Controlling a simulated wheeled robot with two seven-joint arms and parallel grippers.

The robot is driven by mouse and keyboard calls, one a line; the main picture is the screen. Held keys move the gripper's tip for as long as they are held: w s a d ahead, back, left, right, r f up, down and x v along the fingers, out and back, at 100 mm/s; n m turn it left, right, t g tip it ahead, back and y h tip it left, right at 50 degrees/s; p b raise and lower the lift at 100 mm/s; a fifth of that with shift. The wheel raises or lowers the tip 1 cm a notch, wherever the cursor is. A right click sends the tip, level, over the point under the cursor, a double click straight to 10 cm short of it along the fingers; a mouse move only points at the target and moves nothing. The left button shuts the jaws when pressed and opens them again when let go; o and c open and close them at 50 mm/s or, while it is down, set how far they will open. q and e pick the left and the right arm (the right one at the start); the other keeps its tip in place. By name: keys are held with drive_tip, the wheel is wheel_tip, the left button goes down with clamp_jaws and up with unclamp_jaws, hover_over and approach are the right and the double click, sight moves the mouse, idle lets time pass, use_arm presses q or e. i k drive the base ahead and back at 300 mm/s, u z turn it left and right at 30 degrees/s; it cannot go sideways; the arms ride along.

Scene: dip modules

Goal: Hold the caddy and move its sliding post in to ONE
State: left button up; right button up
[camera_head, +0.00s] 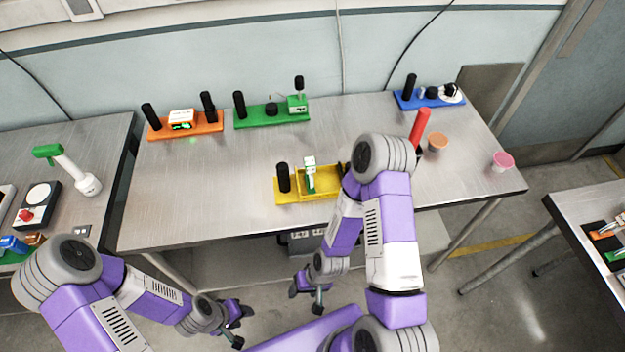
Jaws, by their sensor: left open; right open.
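The yellow caddy (289,197) lies near the front edge of the middle table. It has a black upright handle (283,178) at its left end and a green and white post (309,175) standing left of its middle. My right arm covers the caddy's right end, where a second black piece shows only in part. No lettering on it is readable. My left gripper (237,322) is open and empty, low in front of the table. My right gripper (307,290) is open and empty, below the table's front edge. Neither touches the caddy.
An orange module (157,132), a green module (262,121) and a blue module (415,101) stand along the table's back. A red cylinder (420,126), an orange cup (438,142) and a pink cup (503,161) are at the right. The table's left front is clear.

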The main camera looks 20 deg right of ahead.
sight(341, 174)
drive_tip(key=z, duration=1.15)
drive_tip(key=k, duration=1.3)
drive_tip(key=z, duration=0.35)
drive_tip(key=i, duration=1.6)
drive_tip(key=u, duration=1.05)
